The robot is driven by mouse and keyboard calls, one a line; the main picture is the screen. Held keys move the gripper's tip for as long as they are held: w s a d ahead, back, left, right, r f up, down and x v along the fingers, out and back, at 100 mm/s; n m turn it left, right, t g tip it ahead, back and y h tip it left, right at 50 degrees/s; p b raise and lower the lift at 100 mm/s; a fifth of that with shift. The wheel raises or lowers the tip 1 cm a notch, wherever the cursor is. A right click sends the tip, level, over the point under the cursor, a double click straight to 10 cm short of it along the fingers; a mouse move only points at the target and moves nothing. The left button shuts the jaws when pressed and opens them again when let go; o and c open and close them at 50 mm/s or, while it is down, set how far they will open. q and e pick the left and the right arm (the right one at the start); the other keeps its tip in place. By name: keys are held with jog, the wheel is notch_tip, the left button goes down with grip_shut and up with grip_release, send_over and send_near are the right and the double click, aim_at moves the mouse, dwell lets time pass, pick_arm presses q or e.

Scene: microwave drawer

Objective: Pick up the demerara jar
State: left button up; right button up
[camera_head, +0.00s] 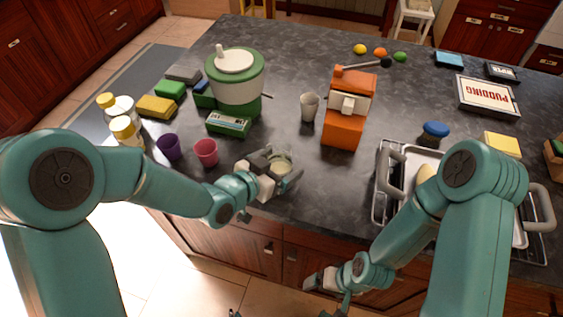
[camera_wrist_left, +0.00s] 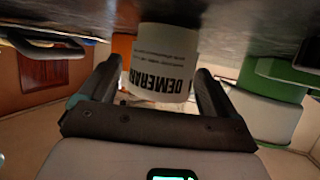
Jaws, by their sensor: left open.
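The demerara jar (camera_head: 281,163) stands near the front edge of the dark counter, in the middle of the head view. In the left wrist view the jar (camera_wrist_left: 162,62) shows a white label with dark "DEMERAR" lettering; the picture is upside down. My left gripper (camera_head: 276,167) is at the jar. Its two fingers (camera_wrist_left: 157,92) are open, one on each side of the jar, and gaps seem to show beside it. My right gripper (camera_head: 328,283) hangs low in front of the counter, away from the jar; its jaw state is unclear.
A red cup (camera_head: 206,153) and a purple cup (camera_head: 169,148) stand left of the jar. A pale cup (camera_head: 309,106) and an orange machine (camera_head: 346,108) stand behind it. A green-and-white appliance (camera_head: 236,85) is at back left. A metal tray (camera_head: 383,208) sits at right.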

pick_arm(q)
jog(key=shift+d, duration=0.1)
jog(key=shift+w+f, duration=0.1)
jog(key=shift+w, duration=0.05)
jog(key=c, duration=0.9)
jog(key=shift+c, duration=1.2)
jog(key=shift+s, duration=0.2)
jog(key=shift+w, duration=0.1)
jog(key=shift+w+r, duration=0.1)
jog(key=shift+r, duration=0.25)
notch_tip(320, 180, up, 20)
jog(key=p, duration=0.3)
jog(key=shift+f, duration=0.25)
